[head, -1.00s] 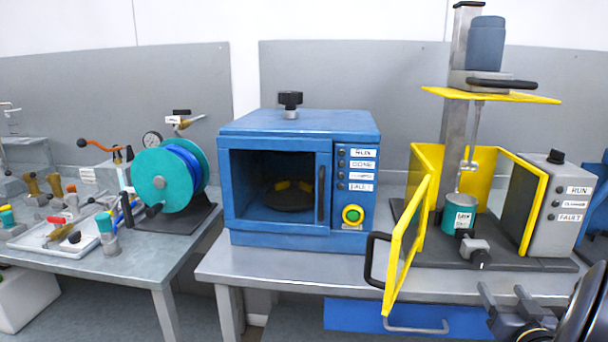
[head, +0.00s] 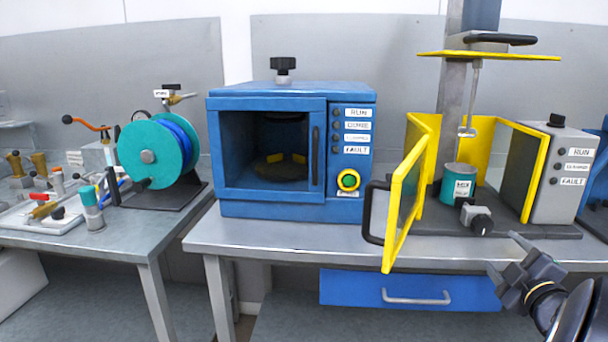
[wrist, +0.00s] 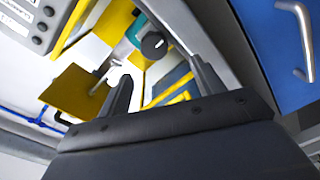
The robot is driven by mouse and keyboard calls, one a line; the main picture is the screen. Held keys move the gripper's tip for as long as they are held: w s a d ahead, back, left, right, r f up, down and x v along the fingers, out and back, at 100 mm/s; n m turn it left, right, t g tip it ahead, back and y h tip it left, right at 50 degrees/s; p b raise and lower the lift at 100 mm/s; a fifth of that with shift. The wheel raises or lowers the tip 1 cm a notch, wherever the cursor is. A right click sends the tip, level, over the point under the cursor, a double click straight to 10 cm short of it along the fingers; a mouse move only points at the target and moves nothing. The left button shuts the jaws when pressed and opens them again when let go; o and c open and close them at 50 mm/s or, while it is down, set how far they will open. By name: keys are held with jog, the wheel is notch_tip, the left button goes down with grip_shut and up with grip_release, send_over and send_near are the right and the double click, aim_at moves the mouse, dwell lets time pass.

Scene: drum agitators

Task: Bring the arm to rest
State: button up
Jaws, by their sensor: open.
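My gripper (head: 508,268) is at the lower right of the head view, in front of the bench edge and apart from the drum agitator. In the wrist view my gripper (wrist: 160,92) shows two dark fingers spread apart with nothing between them. The agitator has a yellow guard (head: 407,200) whose front door stands open. A teal can (head: 457,183) stands upright inside, below the stirrer shaft (head: 472,100). The can also shows in the wrist view (wrist: 138,28), beyond the fingers.
A blue drawer (head: 340,288) with a grey handle is under the bench. A teal hose reel (head: 135,165) and several small fittings lie on the left table. The bench front edge (head: 270,243) is close.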

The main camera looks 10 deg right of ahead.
jog(key=shift+s+a+r+n+h+b, duration=0.1)
jog(key=shift+s+n+h+b, duration=0.1)
jog(key=shift+n+b, duration=1.7)
jog(key=shift+s+d+r+n+h+b, duration=0.15)
jog(key=shift+n+b, duration=0.85)
jog(key=shift+n, duration=1.7)
jog(key=shift+s+a+f+n+h+b, duration=0.15)
jog(key=shift+s+n+b, duration=0.1)
jog(key=shift+n+b, duration=1.65)
jog(key=shift+r+n+p, duration=0.15)
jog(key=shift+n+p, duration=0.25)
jog(key=shift+p, duration=0.1)
